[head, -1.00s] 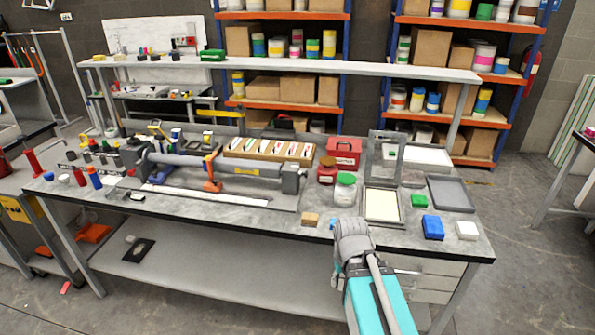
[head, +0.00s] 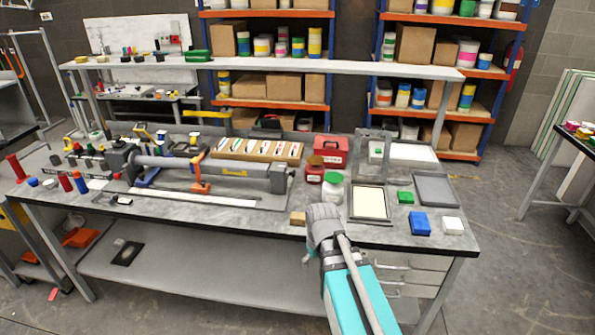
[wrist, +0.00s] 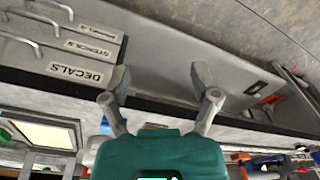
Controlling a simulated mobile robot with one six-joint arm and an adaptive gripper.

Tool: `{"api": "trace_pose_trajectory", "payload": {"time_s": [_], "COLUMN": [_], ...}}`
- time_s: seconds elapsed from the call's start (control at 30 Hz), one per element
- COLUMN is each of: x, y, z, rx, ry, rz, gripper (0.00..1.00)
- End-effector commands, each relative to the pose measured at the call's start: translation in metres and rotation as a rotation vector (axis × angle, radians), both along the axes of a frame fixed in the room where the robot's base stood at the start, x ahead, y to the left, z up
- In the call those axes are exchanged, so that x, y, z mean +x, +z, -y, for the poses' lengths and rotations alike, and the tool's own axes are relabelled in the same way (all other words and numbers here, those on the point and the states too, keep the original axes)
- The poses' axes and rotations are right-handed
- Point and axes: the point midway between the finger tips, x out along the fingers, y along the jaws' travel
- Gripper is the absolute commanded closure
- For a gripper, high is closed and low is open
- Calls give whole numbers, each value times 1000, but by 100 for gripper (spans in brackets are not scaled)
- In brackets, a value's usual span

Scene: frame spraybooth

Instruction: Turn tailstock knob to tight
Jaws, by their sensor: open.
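A lathe-like fixture with a long grey tube stands on the bench (head: 350,234), left of centre in the head view. A dark grey block at the tube's right end looks like the tailstock (head: 279,178). Its knob is too small to make out, and so is its setting. An orange support (head: 201,176) stands under the tube.
A framed screen (head: 388,203) and a blue box (head: 421,223) are further right. Labelled drawers (wrist: 85,70) hang under the bench.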

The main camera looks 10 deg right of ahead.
Motion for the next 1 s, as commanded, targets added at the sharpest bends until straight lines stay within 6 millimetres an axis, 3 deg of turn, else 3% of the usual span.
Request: {"api": "trace_pose_trajectory", "payload": {"time_s": [0.03,0.7,0.83,1.0], "x": [21,282,320,347], "y": [12,128,146,158], "z": [1,25,31,38], "rx": [9,14,-20,-53], "ry": [44,887,1011,1108], "rz": [16,400,466,518], "gripper": [22,22,22,22]}}
